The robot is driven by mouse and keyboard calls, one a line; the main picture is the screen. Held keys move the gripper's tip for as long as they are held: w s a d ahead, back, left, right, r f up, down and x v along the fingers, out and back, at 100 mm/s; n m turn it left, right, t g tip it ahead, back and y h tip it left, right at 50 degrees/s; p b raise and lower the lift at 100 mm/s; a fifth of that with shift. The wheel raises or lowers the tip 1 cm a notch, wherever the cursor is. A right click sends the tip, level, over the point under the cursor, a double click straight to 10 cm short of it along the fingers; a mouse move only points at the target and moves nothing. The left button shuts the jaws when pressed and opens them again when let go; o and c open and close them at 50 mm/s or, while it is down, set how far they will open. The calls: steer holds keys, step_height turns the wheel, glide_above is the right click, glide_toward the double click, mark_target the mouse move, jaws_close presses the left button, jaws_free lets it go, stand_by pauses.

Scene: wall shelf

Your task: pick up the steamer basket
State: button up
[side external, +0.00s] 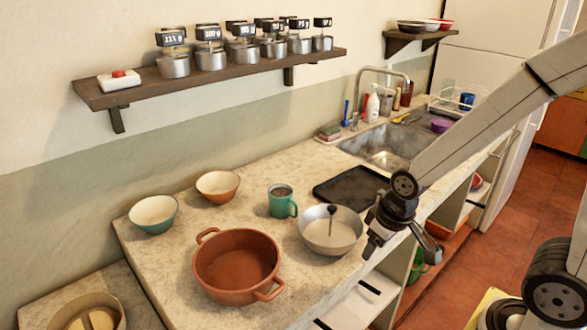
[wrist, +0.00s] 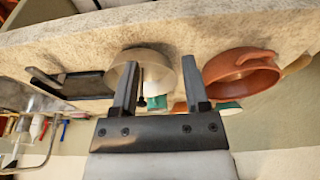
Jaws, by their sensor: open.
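The steamer basket (side external: 318,236) looks like a pale metal bowl with a thin dark-topped post standing in its middle. It rests on the counter, right of the orange pot. In the wrist view the basket (wrist: 153,62) shows beyond the fingers, partly behind the left one, with the dark post in front of its pale inside. My gripper (side external: 402,249) is open and empty, to the right of the basket and apart from it, near the counter's front edge. Its two spread fingers also show in the wrist view (wrist: 160,64).
The orange two-handled pot (side external: 237,266) stands close left of the basket. A teal mug (side external: 282,201) and black tray (side external: 350,186) are behind it. Two small bowls (side external: 153,213) (side external: 217,186) stand farther left. A wall shelf (side external: 215,76) holds several labelled canisters.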

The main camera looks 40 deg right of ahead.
mark_target(332, 207)
steer(key=w+d+m, duration=0.2)
steer(key=w, duration=0.3)
steer(key=w+d+m+g, duration=0.1)
steer(key=w+m, duration=0.1)
steer(key=w, duration=0.3)
steer(key=w+d+m+g, duration=0.1)
steer(key=w+d+m, duration=0.1)
steer(key=w, duration=0.3)
steer(key=shift+w+d+r, duration=0.3)
steer(key=shift+w+r, duration=0.05)
steer(key=shift+w, duration=0.05)
steer(key=shift+w+d+m+g, duration=0.3)
steer(key=shift+w+d+m, duration=0.1)
steer(key=shift+w, duration=0.2)
steer(key=shift+f, duration=0.15)
steer(key=shift+a+f, duration=0.1)
steer(key=shift+f, duration=1.15)
steer(key=shift+f, duration=0.1)
steer(key=shift+s+f, duration=0.1)
steer(key=shift+f, duration=2.35)
jaws_close()
